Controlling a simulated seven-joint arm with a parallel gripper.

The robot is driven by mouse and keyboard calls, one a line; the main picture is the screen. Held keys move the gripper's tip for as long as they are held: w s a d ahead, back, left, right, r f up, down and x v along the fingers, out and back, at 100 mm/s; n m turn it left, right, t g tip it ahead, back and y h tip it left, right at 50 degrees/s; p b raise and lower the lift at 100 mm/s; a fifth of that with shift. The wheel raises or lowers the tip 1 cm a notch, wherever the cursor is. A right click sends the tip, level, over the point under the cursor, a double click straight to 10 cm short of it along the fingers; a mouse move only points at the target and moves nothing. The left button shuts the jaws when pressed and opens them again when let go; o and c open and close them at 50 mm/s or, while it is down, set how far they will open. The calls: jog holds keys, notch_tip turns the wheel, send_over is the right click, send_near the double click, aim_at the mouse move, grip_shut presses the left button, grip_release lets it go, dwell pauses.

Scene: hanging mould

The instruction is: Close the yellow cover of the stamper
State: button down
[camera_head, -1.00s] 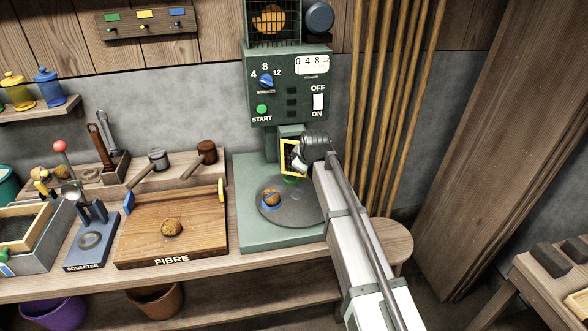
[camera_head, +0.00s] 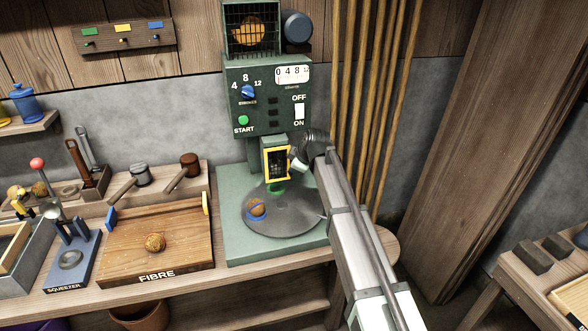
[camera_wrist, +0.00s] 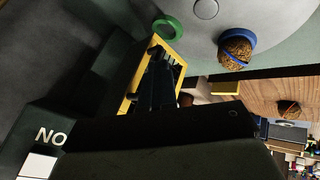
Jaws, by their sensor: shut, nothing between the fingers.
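The green stamper (camera_head: 268,95) stands at the back of the bench with its dial, START button and ON/OFF switch. Its yellow-framed cover (camera_head: 264,165) with a dark mesh-like middle sits low on the front, above the round grey plate (camera_head: 298,222). I cannot tell whether it lies flush with the housing. My gripper (camera_head: 296,162) is shut and empty at the cover's right edge; contact is unclear. In the wrist view, the dark fingers (camera_wrist: 155,85) overlap the cover's yellow frame (camera_wrist: 128,92) and hide part of it.
A brown ball in a blue ring (camera_head: 257,208) and a green ring (camera_head: 276,190) are on the plate. The FIBRE board (camera_head: 185,250) with another ball and the squeezer (camera_head: 72,255) stand left. Wooden poles (camera_head: 372,110) stand close to the right.

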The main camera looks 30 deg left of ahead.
jog(key=shift+w, duration=0.25)
jog(key=shift+s+d, duration=0.3)
jog(key=shift+s, duration=0.1)
jog(key=s+d+f+v, duration=0.1)
jog(key=v, duration=1)
jog(key=shift+s+d+r, duration=0.15)
jog(key=shift+d+r, duration=0.05)
jog(key=shift+d, duration=0.15)
